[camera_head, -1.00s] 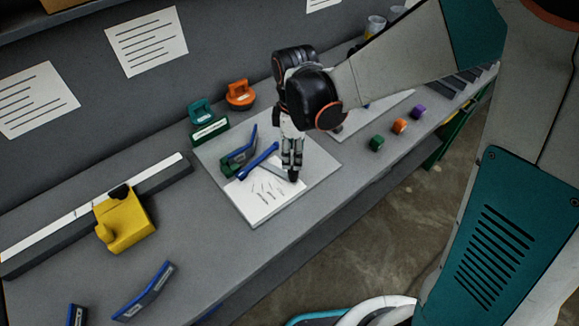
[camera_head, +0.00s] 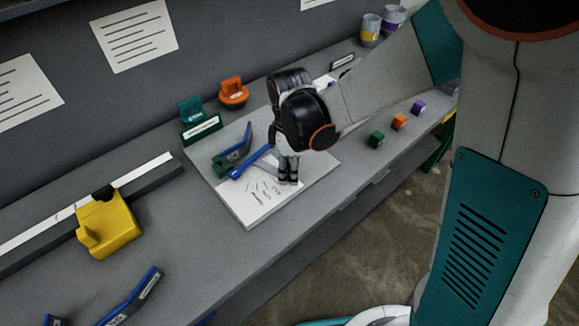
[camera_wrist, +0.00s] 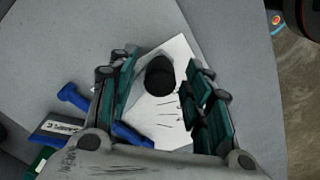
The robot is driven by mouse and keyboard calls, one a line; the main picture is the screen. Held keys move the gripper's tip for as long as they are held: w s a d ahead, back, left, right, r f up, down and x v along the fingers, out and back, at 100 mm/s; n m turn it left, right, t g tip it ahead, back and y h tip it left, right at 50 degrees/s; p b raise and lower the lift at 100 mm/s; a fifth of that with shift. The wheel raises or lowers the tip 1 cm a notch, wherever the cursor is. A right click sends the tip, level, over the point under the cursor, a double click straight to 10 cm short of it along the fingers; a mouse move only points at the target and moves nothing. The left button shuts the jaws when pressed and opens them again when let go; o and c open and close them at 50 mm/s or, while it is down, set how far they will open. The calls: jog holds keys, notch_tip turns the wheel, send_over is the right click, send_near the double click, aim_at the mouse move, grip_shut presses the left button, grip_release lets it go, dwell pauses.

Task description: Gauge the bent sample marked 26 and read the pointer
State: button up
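The gauge is a grey plate (camera_head: 240,215) with a white scale card (camera_head: 257,201) bearing printed lines. A blue arm (camera_head: 250,161) and a dark bent piece with blue edges (camera_head: 237,151) sit at its left. My gripper (camera_head: 288,181) is low over the card's right side. In the wrist view my fingers (camera_wrist: 160,100) are apart, with a black round knob (camera_wrist: 160,75) between them; contact cannot be told. Another blue-edged bent sample (camera_head: 132,299) lies at the bench front, and part of one (camera_head: 55,321) shows at the bottom edge. No mark 26 is legible.
A yellow block (camera_head: 108,227) stands by a long rail (camera_head: 150,185) at left. Small green (camera_head: 376,139), orange (camera_head: 399,121) and purple (camera_head: 418,107) blocks sit at right, near the bench edge.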

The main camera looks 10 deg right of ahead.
grip_shut()
